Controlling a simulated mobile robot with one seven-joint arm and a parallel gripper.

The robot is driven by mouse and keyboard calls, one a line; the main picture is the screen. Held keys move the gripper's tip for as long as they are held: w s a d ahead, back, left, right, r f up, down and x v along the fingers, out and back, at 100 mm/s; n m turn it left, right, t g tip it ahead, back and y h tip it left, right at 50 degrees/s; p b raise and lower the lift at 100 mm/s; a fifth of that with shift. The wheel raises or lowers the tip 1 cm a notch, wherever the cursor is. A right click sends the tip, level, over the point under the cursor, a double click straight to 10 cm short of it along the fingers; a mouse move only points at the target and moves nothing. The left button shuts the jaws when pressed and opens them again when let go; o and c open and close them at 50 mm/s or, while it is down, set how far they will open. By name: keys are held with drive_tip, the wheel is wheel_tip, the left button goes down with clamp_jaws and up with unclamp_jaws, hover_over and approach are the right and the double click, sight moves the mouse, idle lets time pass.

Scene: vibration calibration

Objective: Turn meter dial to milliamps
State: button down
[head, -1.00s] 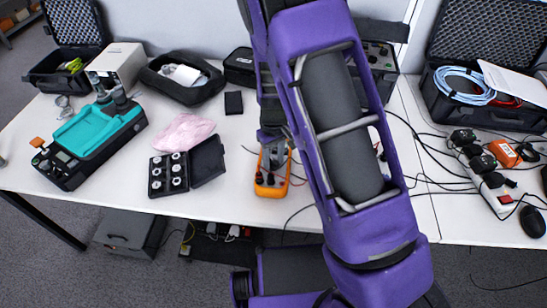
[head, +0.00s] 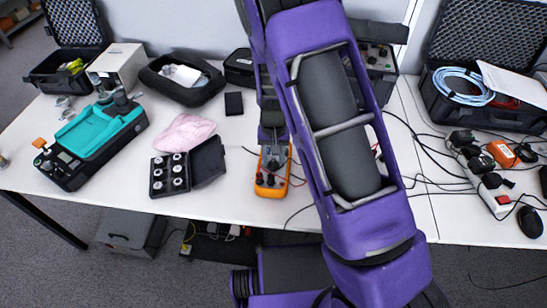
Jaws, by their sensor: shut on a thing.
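The orange meter (head: 267,187) lies on the white table near its front edge, in the middle of the head view. Dark jacks or knobs show on its near end. My gripper (head: 272,157) reaches down from above onto the meter's upper part, shut on what appears to be its dial. The gripper hides the dial and most of the meter's face, so the dial's setting cannot be read. My purple arm covers the area just right of the meter.
An open black case of weights (head: 183,172) and a pink cloth (head: 184,132) lie left of the meter. A teal device (head: 97,132) stands at far left. Cables and a power strip (head: 487,184) lie on the right. The table strip (head: 226,205) left of the meter is clear.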

sight(273, 162)
drive_tip(key=shift+m, duration=0.6)
drive_tip(key=shift+c, duration=2.1)
unclamp_jaws()
drive_tip(key=shift+r, duration=0.1)
wheel_tip(273, 162, up, 17)
drive_tip(key=p, duration=0.1)
drive_tip(key=shift+r+p, duration=0.15)
drive_tip(key=shift+p, duration=0.25)
